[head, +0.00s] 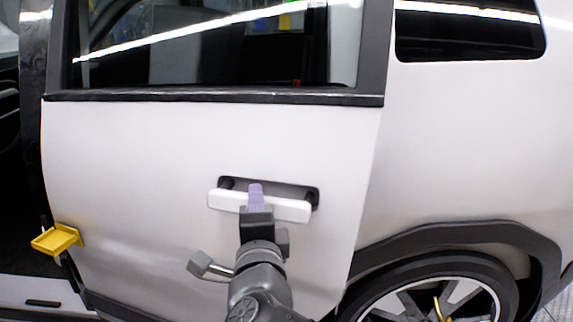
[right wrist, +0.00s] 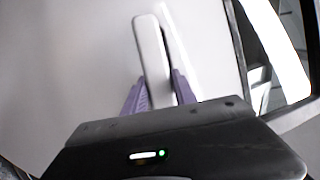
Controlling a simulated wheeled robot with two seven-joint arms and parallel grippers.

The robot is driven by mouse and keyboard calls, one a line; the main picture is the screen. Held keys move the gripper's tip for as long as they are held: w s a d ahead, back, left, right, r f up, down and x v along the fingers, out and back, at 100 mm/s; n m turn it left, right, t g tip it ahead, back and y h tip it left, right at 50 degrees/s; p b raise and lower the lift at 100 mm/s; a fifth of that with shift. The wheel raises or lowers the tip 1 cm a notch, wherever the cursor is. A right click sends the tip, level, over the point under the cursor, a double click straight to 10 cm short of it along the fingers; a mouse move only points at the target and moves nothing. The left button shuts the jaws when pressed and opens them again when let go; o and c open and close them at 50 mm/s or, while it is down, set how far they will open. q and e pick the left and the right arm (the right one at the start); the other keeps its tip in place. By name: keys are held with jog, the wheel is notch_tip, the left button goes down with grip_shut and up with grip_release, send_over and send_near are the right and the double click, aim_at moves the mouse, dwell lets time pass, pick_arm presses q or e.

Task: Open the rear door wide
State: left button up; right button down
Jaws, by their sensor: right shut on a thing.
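The white rear door (head: 130,160) fills the middle of the head view. A dark gap at its left edge shows the car's interior, so the door stands at least partly open there. Its white bar handle (head: 230,200) sits over a dark recess. My right gripper (head: 256,196) is at the middle of the handle, with a purple finger over it. In the right wrist view the handle (right wrist: 152,60) stands between the two purple fingers (right wrist: 158,92), which are shut on it. My left gripper is not in view.
A yellow bracket (head: 57,239) sticks out at the door's lower left edge. The rear wheel (head: 430,295) and its dark arch (head: 450,235) are at the lower right. The door window (head: 210,50) is above the handle.

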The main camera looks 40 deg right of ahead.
jog(key=shift+a, duration=0.1)
jog(key=shift+m+g+h, duration=0.3)
jog(key=shift+m+h, duration=0.1)
jog(key=shift+h, duration=0.2)
jog(key=shift+s+a, duration=0.55)
jog(key=shift+a, duration=0.35)
jog(key=shift+s+a, duration=0.55)
jog(key=shift+a, duration=0.35)
jog(key=c, duration=1)
grip_release()
jog(key=b+v, duration=0.1)
jog(key=v, duration=0.9)
